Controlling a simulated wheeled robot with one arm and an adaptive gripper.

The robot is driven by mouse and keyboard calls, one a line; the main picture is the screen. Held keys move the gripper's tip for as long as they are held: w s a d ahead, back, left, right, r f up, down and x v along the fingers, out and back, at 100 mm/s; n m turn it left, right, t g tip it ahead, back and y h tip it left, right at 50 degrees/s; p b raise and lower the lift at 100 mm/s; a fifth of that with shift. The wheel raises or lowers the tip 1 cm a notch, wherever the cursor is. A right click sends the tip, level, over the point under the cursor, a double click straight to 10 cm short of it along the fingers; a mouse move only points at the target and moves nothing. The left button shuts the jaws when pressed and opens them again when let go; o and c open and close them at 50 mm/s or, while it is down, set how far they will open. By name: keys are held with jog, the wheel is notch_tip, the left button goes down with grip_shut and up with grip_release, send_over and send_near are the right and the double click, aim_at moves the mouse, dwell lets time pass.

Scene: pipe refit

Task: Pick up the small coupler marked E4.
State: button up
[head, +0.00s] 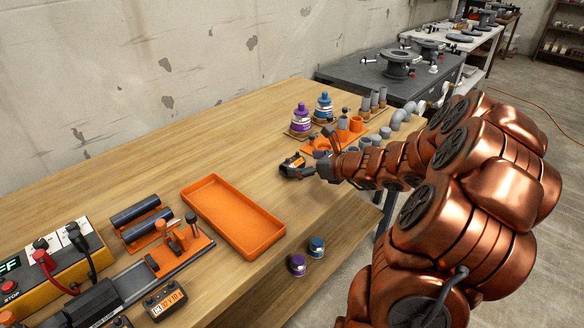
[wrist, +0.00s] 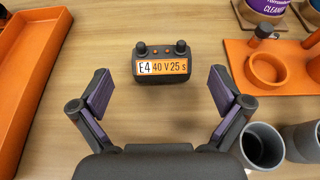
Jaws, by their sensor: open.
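An orange tray (head: 233,216) is to the left of the coupler. An orange holder (wrist: 268,72) and grey pipe fittings (wrist: 262,146) stand close on its right. Another labelled coupler (head: 165,300) sits near the table front. Bare wood surrounds the E4 coupler.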

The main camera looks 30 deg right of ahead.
aim_at(296, 164)
jog(key=x, duration=0.4)
jog(key=shift+f, duration=0.15)
jog(key=shift+w+f+b, duration=0.15)
jog(key=shift+w+b, duration=0.15)
jog(key=shift+w, duration=0.35)
jog(key=shift+a, duration=0.1)
jog(key=c, duration=1.2)
